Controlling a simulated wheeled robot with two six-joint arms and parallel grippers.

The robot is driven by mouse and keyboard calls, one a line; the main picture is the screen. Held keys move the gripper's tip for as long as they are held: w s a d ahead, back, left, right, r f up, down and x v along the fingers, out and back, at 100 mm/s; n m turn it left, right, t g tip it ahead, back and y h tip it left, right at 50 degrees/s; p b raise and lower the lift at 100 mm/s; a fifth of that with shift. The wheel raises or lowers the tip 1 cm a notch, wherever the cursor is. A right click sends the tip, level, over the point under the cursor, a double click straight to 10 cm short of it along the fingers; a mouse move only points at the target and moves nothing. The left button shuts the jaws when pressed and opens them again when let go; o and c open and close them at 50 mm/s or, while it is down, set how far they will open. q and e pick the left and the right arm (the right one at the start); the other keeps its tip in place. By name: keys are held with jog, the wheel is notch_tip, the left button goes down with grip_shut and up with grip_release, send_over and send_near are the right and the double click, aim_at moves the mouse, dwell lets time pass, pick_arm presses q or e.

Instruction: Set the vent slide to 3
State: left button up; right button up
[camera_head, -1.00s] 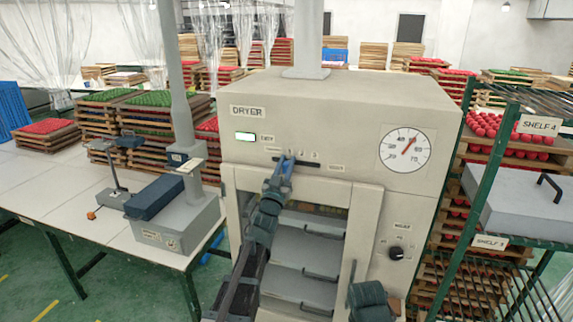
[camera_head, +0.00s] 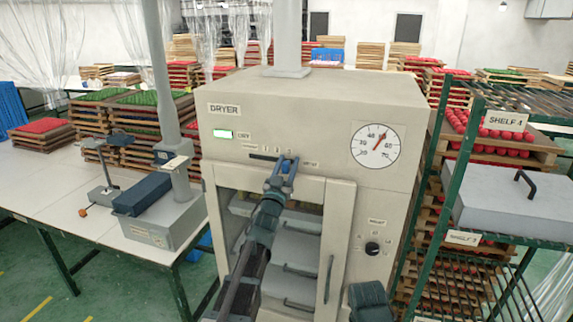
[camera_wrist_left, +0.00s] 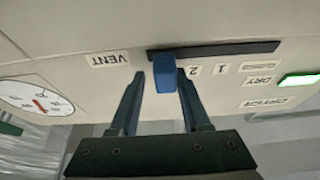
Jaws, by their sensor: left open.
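The vent slide's blue knob (camera_wrist_left: 165,74) sits in a dark slot (camera_wrist_left: 230,48) on the dryer (camera_head: 320,110). In the wrist view, which is upside down, it is at the slot's left end, past the "2" label (camera_wrist_left: 195,71) on the VENT label (camera_wrist_left: 108,60) side. My left gripper (camera_wrist_left: 160,82) is open, with one finger on each side of the knob; the right-hand finger is very close to it. The head view shows the left gripper (camera_head: 286,163) at the slot's right part, hiding the knob. No "3" label shows in the wrist view.
A round gauge (camera_head: 376,146) and a small black dial (camera_head: 372,248) are on the dryer's right face. A green light (camera_head: 223,134) is lit. A table (camera_head: 45,200) stands on the left and a green rack (camera_head: 440,170) on the right.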

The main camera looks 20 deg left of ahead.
pick_arm(q)
jog(key=shift+o, duration=0.4)
jog(key=shift+a, duration=0.1)
jog(key=b+v, duration=0.5)
jog(key=v, duration=0.9)
jog(key=shift+w+f, duration=0.1)
jog(key=shift+w, duration=0.05)
